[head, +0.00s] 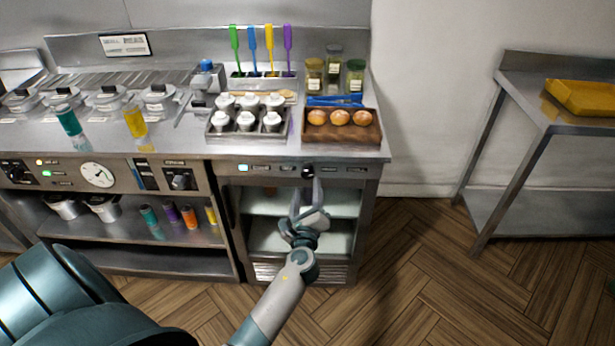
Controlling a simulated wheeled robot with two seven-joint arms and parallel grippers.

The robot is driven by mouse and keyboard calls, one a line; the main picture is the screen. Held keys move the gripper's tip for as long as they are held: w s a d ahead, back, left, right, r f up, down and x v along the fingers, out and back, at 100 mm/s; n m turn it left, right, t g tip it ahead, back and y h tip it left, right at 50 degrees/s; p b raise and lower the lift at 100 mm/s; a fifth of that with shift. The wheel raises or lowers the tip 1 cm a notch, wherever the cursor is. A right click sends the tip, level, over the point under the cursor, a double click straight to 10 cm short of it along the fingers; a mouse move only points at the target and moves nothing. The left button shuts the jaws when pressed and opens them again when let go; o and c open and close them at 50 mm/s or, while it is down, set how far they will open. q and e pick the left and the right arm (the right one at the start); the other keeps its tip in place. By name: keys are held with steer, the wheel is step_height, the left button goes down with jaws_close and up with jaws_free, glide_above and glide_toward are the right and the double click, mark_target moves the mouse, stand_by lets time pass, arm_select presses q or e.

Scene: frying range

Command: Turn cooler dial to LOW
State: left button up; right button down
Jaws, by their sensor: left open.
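The cooler (366,200) stands under the right end of the steel counter, with lit shelves inside. Its dial is a small dark round knob (308,171) on the front panel, right of a small lit display (243,168). The dial's setting is too small to read. My left gripper (307,187) is open, its fingers pointing up just below and in front of the dial. I cannot tell whether a fingertip touches the dial. The fingers hide part of the cooler's interior. My right gripper is not in view.
On the counter above are a wooden tray (373,134) with several round buns, a metal rack of shakers (210,132) and jars (355,76). Another control panel with a gauge (97,175) lies left. A side table with a yellow tray (585,97) stands right; the floor between is clear.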

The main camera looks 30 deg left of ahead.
mark_target(308, 176)
arm_select(q)
steer(key=x, duration=0.5)
steer(key=shift+w+a, duration=0.15)
steer(key=shift+w, duration=0.25)
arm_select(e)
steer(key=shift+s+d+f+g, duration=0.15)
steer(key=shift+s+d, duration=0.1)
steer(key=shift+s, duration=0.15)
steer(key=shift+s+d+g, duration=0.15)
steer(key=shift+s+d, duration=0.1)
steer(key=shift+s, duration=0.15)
arm_select(q)
steer(key=shift+c, duration=0.6)
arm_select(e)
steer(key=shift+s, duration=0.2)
arm_select(q)
steer(key=c, duration=0.9)
